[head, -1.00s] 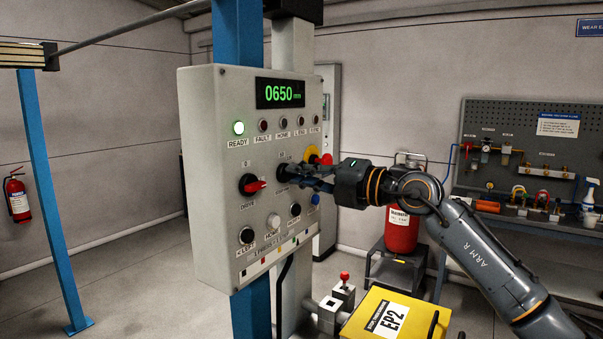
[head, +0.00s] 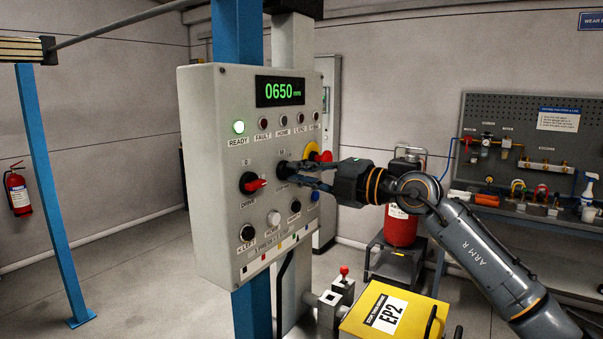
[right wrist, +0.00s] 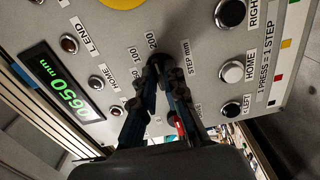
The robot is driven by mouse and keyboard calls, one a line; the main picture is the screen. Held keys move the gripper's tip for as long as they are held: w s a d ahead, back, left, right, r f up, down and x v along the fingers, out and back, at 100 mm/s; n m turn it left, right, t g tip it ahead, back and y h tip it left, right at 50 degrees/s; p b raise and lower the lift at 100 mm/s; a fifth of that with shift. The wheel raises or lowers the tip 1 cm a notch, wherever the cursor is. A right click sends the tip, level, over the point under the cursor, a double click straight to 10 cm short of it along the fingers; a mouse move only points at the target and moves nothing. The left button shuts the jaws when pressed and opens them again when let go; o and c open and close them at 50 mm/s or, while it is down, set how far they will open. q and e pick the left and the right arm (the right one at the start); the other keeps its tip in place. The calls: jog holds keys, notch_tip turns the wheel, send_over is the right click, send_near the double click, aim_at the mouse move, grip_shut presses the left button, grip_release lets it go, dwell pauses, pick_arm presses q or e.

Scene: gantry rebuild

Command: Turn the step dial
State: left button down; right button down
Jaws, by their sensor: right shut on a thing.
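The grey control panel (head: 225,110) stands upright with a lit display reading 0650 mm. The step dial (head: 282,170) is a dark knob on its right half. My right gripper (head: 290,172) is at the panel, its fingers shut on the dial. My left gripper is not in view.
The red-handled DRIVE switch (head: 252,184) sits left of the step dial. A red and yellow stop button (head: 318,153) is just above right of my fingers. Push buttons sit below.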

jog(key=shift+d+r, duration=0.1)
jog(key=c, duration=1.4)
grip_release()
jog(key=v, duration=1.2)
jog(key=shift+w, duration=0.1)
